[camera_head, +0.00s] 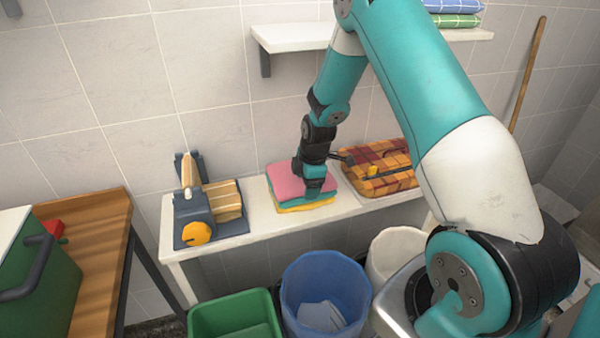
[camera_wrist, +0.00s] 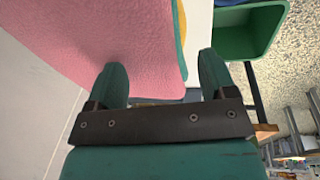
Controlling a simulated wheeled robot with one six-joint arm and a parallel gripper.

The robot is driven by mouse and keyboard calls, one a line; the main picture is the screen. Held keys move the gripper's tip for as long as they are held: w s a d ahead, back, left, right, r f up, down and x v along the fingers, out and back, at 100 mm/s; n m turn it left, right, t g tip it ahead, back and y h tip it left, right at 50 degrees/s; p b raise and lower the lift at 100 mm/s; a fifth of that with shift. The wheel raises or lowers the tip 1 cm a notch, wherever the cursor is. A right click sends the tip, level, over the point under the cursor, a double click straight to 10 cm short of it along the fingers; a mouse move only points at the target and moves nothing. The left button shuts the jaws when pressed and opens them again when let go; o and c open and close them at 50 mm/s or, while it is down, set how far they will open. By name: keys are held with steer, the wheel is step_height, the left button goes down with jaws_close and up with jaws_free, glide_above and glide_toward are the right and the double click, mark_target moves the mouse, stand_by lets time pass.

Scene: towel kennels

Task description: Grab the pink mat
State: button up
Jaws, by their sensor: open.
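The pink mat (camera_head: 285,182) is the top layer of a small folded stack on the white shelf, with a teal layer and a yellow layer (camera_head: 306,207) under it. In the wrist view the pink mat (camera_wrist: 110,35) fills the upper left, its edge running down past the fingers. My gripper (camera_head: 313,185) is above the right part of the stack, pointing down. In the wrist view my gripper (camera_wrist: 160,78) has its two teal fingers apart, one over the pink surface and the other beyond the stack's edge. Nothing is held between them. Exact contact cannot be told.
A grey device with a yellow knob (camera_head: 196,233) stands left of the stack on the white shelf (camera_head: 255,232). An orange-red checked cloth (camera_head: 385,165) lies to the right. Below are a green bin (camera_head: 235,312), a blue bin (camera_head: 325,280) and a white bin (camera_head: 392,250).

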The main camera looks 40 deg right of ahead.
steer(key=shift+w+f, duration=0.2)
steer(key=shift+f, duration=0.75)
steer(key=c, duration=1)
steer(key=shift+c, duration=0.2)
